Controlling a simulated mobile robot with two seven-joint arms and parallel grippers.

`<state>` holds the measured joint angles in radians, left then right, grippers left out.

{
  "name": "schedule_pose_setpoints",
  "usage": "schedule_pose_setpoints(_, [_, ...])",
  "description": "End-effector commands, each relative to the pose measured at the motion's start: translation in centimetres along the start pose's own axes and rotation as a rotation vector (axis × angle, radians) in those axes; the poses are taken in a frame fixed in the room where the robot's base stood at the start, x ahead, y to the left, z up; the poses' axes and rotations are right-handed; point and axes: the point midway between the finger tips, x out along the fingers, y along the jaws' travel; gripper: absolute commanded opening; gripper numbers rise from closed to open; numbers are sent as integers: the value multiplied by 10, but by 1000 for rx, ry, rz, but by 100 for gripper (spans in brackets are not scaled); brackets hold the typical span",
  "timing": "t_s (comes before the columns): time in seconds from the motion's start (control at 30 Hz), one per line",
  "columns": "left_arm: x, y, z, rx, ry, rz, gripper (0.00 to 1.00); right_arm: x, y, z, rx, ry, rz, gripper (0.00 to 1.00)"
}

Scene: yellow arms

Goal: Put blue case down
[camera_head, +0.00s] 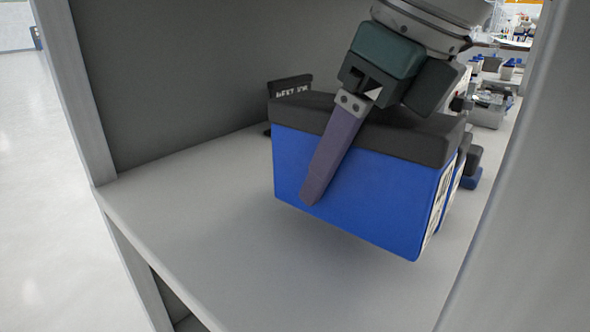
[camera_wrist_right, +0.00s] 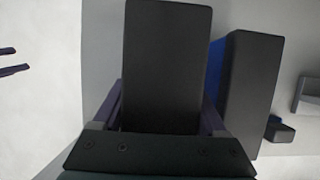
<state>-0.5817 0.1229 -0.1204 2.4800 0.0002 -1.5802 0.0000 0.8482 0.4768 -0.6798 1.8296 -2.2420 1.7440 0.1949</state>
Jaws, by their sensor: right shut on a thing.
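The blue case (camera_head: 345,195) has a dark grey lid and stands out in the middle of the head view, over the white shelf (camera_head: 230,240). My right gripper (camera_head: 325,165) is shut on it from above, one purple finger lying along its front face. The other finger is hidden behind the case there. In the right wrist view the dark lid (camera_wrist_right: 165,65) sits between both fingers. The case's lower edge is close to the shelf; I cannot tell whether it touches. Two purple fingertips, seemingly my left gripper (camera_wrist_right: 12,60), show apart at the left edge of the wrist view.
Another dark-lidded blue case (camera_wrist_right: 250,90) stands close beside the held one. A black sign (camera_head: 290,87) is behind at the left. Grey upright panels bound the shelf at left and right. The shelf's front left part is bare.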

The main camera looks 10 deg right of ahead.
Motion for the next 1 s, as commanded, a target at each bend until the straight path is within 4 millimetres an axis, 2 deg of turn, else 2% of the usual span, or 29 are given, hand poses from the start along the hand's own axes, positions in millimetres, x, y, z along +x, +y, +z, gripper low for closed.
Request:
schedule_pose_setpoints(0.3, [4, 2, 1, -8, 0, 6, 50, 34, 0, -14, -2, -1, 1, 0])
schedule_pose_setpoints(0.6, [6, 2, 2, -7, 1, 6, 50, 36, 0, -15, -3, -3, 0, 0])
schedule_pose_setpoints(0.63, [6, 2, 1, -7, 1, 5, 50, 36, 0, -15, -2, 0, 0, 77])
schedule_pose_setpoints(0.83, [5, 1, 1, -2, 1, 1, 50, 36, 0, -15, -2, 0, 0, 100])
schedule_pose_setpoints(1.0, [5, 0, 1, 1, 1, -2, 50, 36, 0, -15, -2, 0, 0, 100])
